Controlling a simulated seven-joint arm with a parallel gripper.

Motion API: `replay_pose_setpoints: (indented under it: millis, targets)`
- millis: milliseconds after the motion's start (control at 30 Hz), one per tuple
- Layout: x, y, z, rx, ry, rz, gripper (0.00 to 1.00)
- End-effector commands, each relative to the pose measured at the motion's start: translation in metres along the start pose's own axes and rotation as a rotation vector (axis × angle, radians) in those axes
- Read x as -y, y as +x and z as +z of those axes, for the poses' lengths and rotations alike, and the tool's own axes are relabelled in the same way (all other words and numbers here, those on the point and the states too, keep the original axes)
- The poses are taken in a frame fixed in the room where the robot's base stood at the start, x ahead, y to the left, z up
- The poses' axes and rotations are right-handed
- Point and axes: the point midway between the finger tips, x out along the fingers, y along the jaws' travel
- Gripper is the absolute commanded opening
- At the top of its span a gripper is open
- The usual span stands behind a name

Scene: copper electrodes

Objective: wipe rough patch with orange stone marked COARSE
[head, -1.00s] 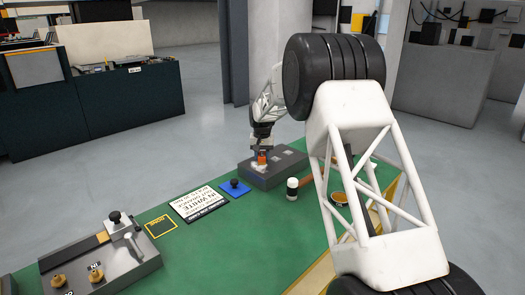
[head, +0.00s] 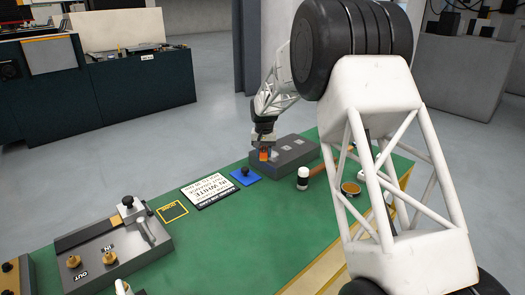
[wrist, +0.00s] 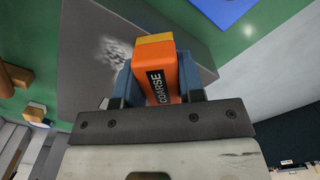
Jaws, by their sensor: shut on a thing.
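My gripper (wrist: 157,88) is shut on the orange stone (wrist: 163,75), and the word COARSE reads along its face in the wrist view. The stone has a yellow-orange end. A pale, scuffed rough patch (wrist: 114,52) lies on the dark grey block (wrist: 85,25), left of the stone in the wrist view. In the head view, my gripper (head: 264,148) points down with the stone (head: 263,156) at the left end of the block (head: 310,151). Pale patches show on the block's top to the right of the stone. I cannot tell whether the stone touches the block.
A blue pad (head: 246,181) with a black knob lies left of the block, beside a white sign (head: 210,193). A grey fixture (head: 112,252) stands front left. The middle green surface is clear.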

Motion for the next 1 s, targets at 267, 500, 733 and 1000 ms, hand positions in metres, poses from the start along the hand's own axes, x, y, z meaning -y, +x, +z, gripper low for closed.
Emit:
replay_pose_setpoints:
  millis: [267,500,733,1000]
  targets:
    - [-0.019,0.000,-0.020,0.001,0.002,0.000,0.01]
    - [-0.034,0.000,-0.035,0.001,0.001,0.000,0.01]
    - [-0.049,0.000,-0.050,0.001,0.002,0.000,0.01]
    - [-0.056,0.001,-0.035,0.001,-0.001,0.000,0.02]
